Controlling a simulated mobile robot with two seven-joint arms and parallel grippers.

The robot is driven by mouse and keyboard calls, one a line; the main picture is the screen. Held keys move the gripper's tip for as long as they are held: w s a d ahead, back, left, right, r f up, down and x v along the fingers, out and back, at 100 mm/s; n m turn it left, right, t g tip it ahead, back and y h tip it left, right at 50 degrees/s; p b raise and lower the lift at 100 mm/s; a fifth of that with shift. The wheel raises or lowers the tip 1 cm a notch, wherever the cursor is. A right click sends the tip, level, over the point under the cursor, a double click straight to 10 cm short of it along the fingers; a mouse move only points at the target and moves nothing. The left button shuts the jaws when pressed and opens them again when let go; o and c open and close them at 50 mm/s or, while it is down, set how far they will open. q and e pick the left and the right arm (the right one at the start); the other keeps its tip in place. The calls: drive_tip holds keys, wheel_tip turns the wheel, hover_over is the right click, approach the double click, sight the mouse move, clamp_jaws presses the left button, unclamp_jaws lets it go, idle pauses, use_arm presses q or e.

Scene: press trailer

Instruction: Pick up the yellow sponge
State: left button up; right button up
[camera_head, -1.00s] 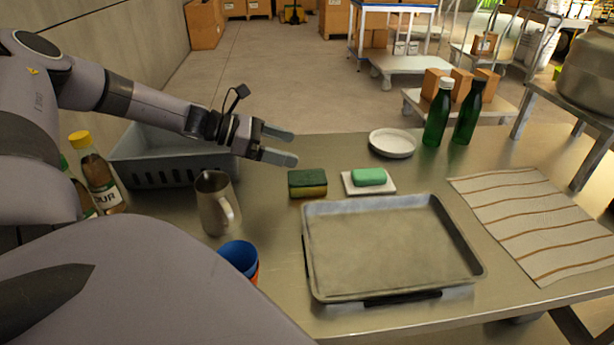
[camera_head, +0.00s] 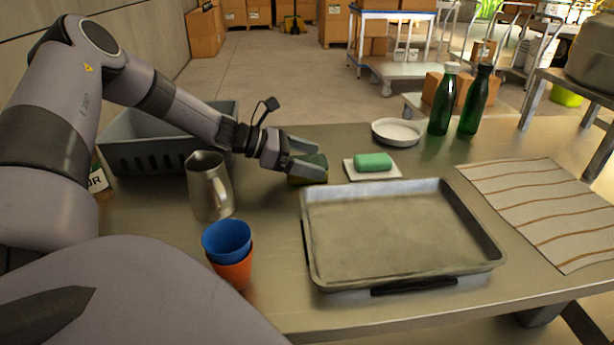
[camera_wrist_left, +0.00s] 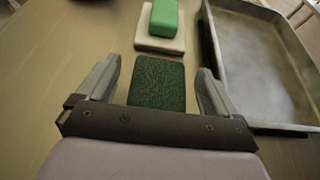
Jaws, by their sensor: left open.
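The sponge (camera_head: 310,172) has a dark green top and a yellowish lower part. It lies on the metal table, partly hidden by my left gripper (camera_head: 308,157). In the left wrist view the sponge (camera_wrist_left: 157,84) shows its green top between the two open fingers of the left gripper (camera_wrist_left: 157,88), with gaps on both sides. The gripper is open and holds nothing. I cannot tell how far above the table the fingertips are. The right gripper is not in view.
A green soap bar (camera_head: 373,161) on a white dish lies just right of the sponge. A metal tray (camera_head: 310,240) is in front. A steel pitcher (camera_head: 205,190), stacked cups (camera_head: 228,243) and a grey crate (camera_head: 150,157) stand left. A white plate (camera_head: 397,133) and green bottles (camera_head: 443,105) are behind.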

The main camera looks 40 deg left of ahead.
use_arm(q)
drive_tip(key=shift+w+d+f, duration=0.25)
drive_tip(key=shift+w+d, duration=0.1)
drive_tip(key=shift+w, duration=0.15)
drive_tip(key=c, duration=1)
drive_tip(key=shift+c, duration=0.2)
drive_tip(key=shift+r, duration=0.1)
